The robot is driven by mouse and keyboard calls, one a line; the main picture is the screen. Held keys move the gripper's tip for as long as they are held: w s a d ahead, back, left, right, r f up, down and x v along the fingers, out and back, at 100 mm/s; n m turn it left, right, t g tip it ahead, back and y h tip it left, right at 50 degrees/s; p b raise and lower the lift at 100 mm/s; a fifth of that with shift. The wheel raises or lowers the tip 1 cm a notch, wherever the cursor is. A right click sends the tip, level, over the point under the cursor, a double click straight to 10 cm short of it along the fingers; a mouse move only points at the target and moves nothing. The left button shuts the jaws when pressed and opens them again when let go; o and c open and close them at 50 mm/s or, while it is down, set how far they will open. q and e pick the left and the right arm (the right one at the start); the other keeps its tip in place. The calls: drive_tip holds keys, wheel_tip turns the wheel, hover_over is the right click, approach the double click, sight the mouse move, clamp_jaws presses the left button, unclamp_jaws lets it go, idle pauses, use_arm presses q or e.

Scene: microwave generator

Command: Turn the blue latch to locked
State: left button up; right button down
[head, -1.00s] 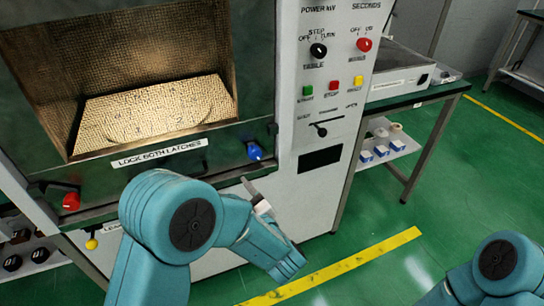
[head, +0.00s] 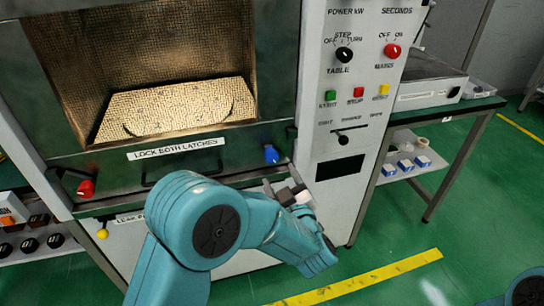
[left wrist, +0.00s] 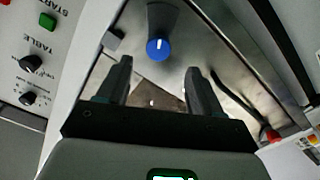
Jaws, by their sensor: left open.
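The blue latch (head: 271,154) is a small knob at the lower right corner of the microwave door frame. In the left wrist view the blue latch (left wrist: 158,48) has a white mark and sits just beyond the gap between my fingertips. My left gripper (head: 284,188) is open and empty, just below the latch in the head view. It also shows in the left wrist view (left wrist: 158,68), with a finger on each side of the gap. No contact with the latch is visible. My right gripper is out of view; only a bit of that arm shows.
A red latch (head: 86,188) is at the door's lower left, with a handle bar between the latches. The control panel (head: 350,110) with knobs and buttons stands close to the right of the blue latch. A side table (head: 440,110) is farther right.

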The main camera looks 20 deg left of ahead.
sight(273, 160)
use_arm(q)
drive_tip(key=x, duration=0.9)
drive_tip(key=shift+w, duration=0.25)
drive_tip(key=c, duration=1)
